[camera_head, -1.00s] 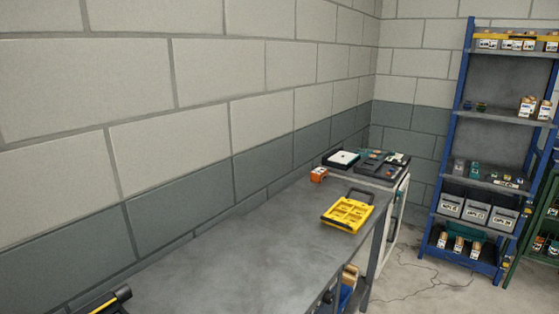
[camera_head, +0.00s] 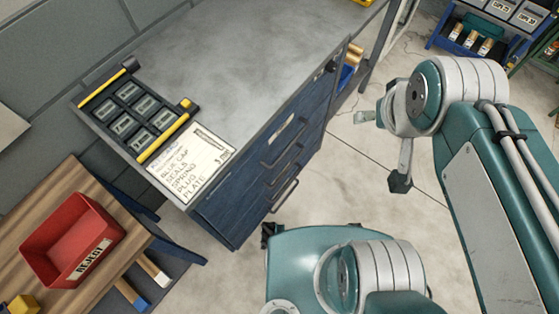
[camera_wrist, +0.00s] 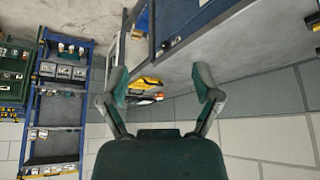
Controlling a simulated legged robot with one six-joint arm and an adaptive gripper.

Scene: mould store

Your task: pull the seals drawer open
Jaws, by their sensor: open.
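A blue drawer unit (camera_head: 262,178) sits under the grey workbench in the head view. Its front faces right and carries several dark bar handles, one above another. The drawers look shut. A pale label shows on the upper front, but I cannot read it, so I cannot tell which drawer is the seals drawer. My gripper (camera_head: 382,150) is open and empty, to the right of the drawer fronts and apart from them. In the wrist view my gripper (camera_wrist: 160,86) has its fingers spread, with the bench and wall beyond.
On the bench (camera_head: 250,60) lie a black compartment tray (camera_head: 113,104) and a white list sheet (camera_head: 192,160) that includes "SEALS". A red reject bin (camera_head: 66,240) stands on a wooden table at lower left. Open floor (camera_head: 345,195) lies before the drawers. Blue shelving stands at upper right.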

